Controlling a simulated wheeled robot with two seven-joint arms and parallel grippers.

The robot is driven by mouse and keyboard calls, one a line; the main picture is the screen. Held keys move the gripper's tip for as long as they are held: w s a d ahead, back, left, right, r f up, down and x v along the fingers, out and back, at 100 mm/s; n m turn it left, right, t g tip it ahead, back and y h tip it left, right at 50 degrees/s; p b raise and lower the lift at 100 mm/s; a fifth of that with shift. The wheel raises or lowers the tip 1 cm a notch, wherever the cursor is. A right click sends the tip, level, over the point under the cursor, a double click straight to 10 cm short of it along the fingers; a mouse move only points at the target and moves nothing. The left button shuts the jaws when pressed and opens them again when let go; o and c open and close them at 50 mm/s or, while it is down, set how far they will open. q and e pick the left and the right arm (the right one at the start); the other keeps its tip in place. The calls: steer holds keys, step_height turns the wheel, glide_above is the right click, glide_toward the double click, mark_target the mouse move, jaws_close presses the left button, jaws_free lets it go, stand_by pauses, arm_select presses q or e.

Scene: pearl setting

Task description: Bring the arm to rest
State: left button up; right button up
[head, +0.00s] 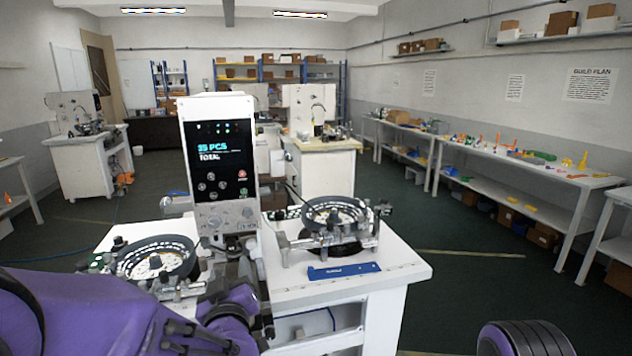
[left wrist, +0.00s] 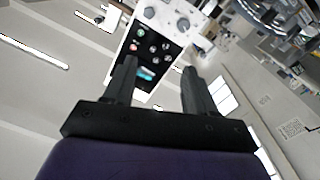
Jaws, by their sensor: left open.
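My left gripper (head: 243,287) is at the end of the purple arm that comes in from the lower left. It is low in front of the white control panel (head: 220,102), and the arm partly hides its fingers. In the left wrist view, its two dark fingers (left wrist: 159,66) are apart with nothing held between them. The panel's dark screen and knobs show past the fingers, upside down and tilted. I cannot tell whether the fingers touch the panel. My right gripper is not in view.
The panel stands on a white workbench (head: 398,268) between two round feeder bowls (head: 335,215) (head: 155,258). A blue bar (head: 343,270) lies near the front edge. Long side tables with small coloured parts (head: 490,165) line the right wall. Green floor lies open between.

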arm_select(q)
steer(key=s+a+f+g, duration=0.2)
steer(key=s+f, duration=0.1)
steer(key=f, duration=0.5)
steer(key=s+a+f+g+b, duration=0.1)
steer(key=s+a+f+g, duration=0.15)
steer(key=f, duration=0.55)
steer(key=s+a+f+g, duration=0.2)
steer(key=s+a+f, duration=0.1)
steer(key=f, duration=0.6)
steer(key=s+a+f+g+b, duration=0.1)
steer(key=s+a+f+g, duration=0.2)
steer(key=s+f, duration=0.6)
steer(key=s+a+f+g+b, duration=0.1)
steer(key=s+a+f+g, duration=0.2)
steer(key=s+f, duration=0.7)
steer(key=s+g, duration=0.2)
steer(key=s, duration=0.5)
steer(key=shift+s+f+h, duration=0.2)
steer(key=shift+f+h, duration=0.05)
steer(key=shift+h, duration=0.05)
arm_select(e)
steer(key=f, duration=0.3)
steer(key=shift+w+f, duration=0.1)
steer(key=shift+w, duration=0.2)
